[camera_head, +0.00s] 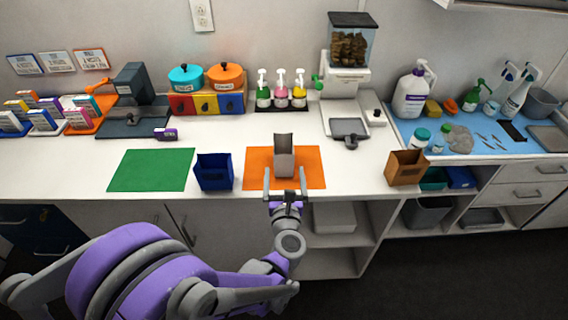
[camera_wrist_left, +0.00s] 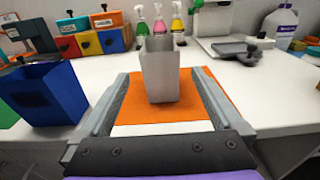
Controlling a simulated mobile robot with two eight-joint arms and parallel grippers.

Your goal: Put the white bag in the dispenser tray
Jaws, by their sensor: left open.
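A white bag (camera_head: 284,160), looking light grey and open at the top, stands upright on an orange mat (camera_head: 312,168) on the counter. It also shows in the left wrist view (camera_wrist_left: 160,76). My left gripper (camera_head: 285,178) is open in front of the bag. In the left wrist view the left gripper's fingers (camera_wrist_left: 159,100) point at the bag from either side, with the bag apart from them. The dispenser tray (camera_head: 349,128), a dark grey tray, sits in front of the treat dispenser (camera_head: 347,75) at the back right. My right gripper is not in view.
A blue bag (camera_head: 214,171) stands just left of the orange mat, near the counter's front edge. A brown bag (camera_head: 405,167) stands to the right. A green mat (camera_head: 151,170) lies at left. Pump bottles (camera_head: 281,91) stand behind. The counter between orange mat and dispenser is clear.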

